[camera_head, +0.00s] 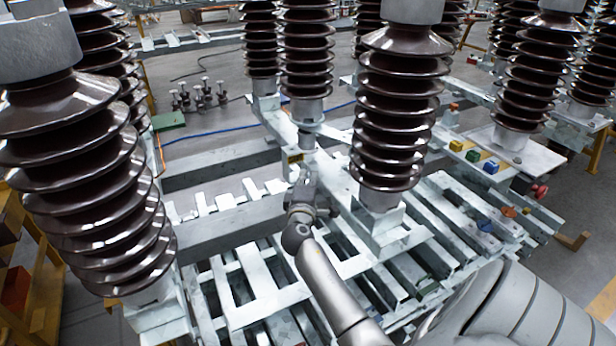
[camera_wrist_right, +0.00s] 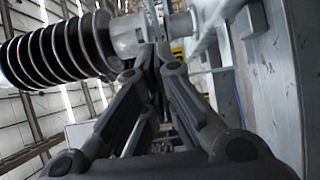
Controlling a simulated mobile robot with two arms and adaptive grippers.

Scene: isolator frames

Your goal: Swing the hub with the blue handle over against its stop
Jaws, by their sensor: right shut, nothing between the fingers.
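My right gripper (camera_head: 304,186) reaches in over the light metal frame, by the foot of the middle brown insulator (camera_head: 305,55). In the right wrist view the fingers (camera_wrist_right: 153,52) are closed together and empty. Their tips are close to a grey metal collar (camera_wrist_right: 128,36) at the end of a ribbed insulator (camera_wrist_right: 60,50); I cannot tell if they touch it. My left gripper is not in view.
Tall ribbed insulators (camera_head: 395,110) stand close on both sides of my right arm. Yellow (camera_head: 456,145) and green (camera_head: 472,155) blocks sit beside the blue one. Slatted metal beams (camera_head: 265,290) lie below. Open floor (camera_head: 210,70) shows behind the frame.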

